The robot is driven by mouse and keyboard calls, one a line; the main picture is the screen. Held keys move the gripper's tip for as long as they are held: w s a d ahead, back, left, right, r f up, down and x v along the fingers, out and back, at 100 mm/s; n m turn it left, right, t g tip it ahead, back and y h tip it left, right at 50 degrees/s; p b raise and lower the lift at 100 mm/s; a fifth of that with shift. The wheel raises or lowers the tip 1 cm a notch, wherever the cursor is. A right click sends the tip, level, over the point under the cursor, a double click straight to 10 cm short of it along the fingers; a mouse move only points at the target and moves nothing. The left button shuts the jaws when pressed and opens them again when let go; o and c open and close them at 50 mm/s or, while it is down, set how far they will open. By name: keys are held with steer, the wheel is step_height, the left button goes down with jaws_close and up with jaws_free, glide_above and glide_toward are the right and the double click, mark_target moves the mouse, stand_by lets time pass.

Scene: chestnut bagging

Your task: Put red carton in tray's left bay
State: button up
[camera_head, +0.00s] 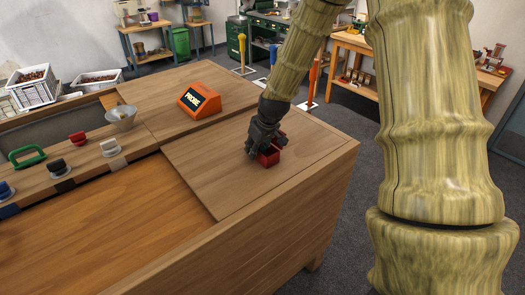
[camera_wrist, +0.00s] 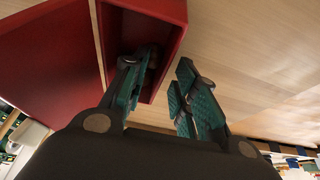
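The red carton (camera_head: 270,158) stands on the right part of the wooden bench, under my gripper (camera_head: 262,143). In the wrist view the carton (camera_wrist: 60,62) fills the upper left, with its hollow interior facing the camera. My gripper (camera_wrist: 160,100) has its teal fingers apart. The left finger reaches into the carton's opening, and the right finger is outside, past the carton's right wall. A gap shows between the fingers, and I see no firm grip on the wall. My gripper hides part of the carton in the head view. I cannot make out a tray with bays.
An orange box marked PROBE (camera_head: 200,101) stands behind, left of my gripper. A funnel (camera_head: 121,117), a green handle (camera_head: 27,156) and several small knobs line the bench's left side. Crates of chestnuts (camera_head: 33,86) are at far left. The bench top (camera_head: 225,180) around the carton is clear.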

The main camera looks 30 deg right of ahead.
steer(key=shift+w+f, duration=0.2)
steer(key=shift+f, duration=0.15)
jaws_close()
steer(key=shift+r, duration=0.15)
